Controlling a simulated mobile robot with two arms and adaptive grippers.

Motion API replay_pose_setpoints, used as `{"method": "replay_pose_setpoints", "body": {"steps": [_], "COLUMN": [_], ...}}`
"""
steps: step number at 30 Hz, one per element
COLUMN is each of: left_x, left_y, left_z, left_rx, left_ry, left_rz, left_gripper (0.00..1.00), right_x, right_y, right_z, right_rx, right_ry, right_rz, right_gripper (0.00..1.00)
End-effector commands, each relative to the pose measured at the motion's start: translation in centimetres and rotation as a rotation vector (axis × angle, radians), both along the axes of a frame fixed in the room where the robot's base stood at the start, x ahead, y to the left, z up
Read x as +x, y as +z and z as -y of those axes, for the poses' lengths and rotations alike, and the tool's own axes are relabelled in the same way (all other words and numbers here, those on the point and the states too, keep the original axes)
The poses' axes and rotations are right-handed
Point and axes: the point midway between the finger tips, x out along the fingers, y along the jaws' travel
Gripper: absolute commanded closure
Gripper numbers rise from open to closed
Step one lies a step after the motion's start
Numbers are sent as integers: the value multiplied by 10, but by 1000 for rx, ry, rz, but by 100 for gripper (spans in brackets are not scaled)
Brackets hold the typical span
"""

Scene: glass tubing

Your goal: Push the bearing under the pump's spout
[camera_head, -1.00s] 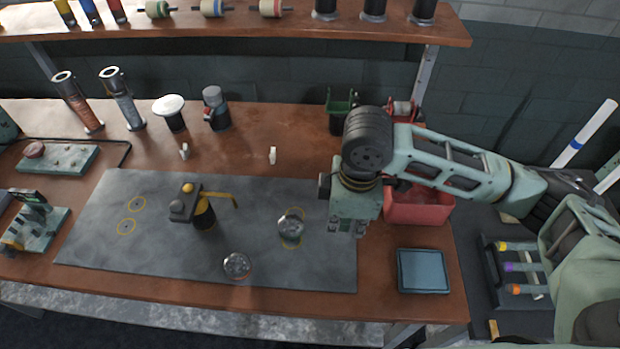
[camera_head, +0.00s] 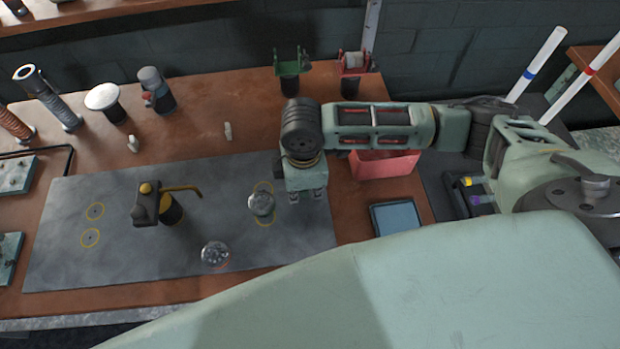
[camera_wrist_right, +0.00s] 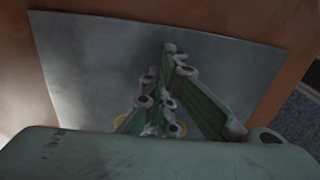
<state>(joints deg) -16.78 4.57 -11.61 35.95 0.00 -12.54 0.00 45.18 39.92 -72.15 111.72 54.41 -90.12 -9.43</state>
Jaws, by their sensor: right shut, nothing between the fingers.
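The pump (camera_head: 146,203) stands on the grey mat (camera_head: 70,255) in the head view, its yellow spout (camera_head: 185,188) reaching right. Two round, shiny metal pieces lie on the mat. One (camera_head: 262,203) is right of the spout, among yellow ring marks; the other (camera_head: 215,253) is nearer the front edge. I cannot tell for sure which is the bearing. My right gripper (camera_head: 307,196) points down over the mat's right part, just right of the first piece and apparently apart from it. Its fingers are shut and empty, also in the wrist view (camera_wrist_right: 172,58). My left gripper is out of view.
A red bin (camera_head: 385,165) and a blue-grey tray (camera_head: 400,217) are right of the mat. A large green part of mine covers the lower right.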

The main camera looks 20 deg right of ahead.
Motion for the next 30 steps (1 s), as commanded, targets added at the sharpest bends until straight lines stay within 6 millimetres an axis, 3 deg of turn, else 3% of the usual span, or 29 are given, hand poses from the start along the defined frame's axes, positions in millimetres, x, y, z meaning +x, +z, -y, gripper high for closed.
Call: {"method": "replay_pose_setpoints", "body": {"steps": [2,6,15,21,30], "left_x": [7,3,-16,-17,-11], "left_y": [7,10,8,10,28], "left_z": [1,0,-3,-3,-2], "left_rx": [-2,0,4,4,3], "left_ry": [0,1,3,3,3], "left_rz": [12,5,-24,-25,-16], "left_gripper": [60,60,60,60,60], "right_x": [2,5,6,7,21], "right_y": [3,2,1,2,4], "right_z": [-13,-23,-27,-31,-89], "right_rx": [2,0,0,1,4], "right_ry": [3,2,1,2,2], "right_rz": [0,-1,-1,-1,-1], "right_gripper": [100,100,100,100,100]}}
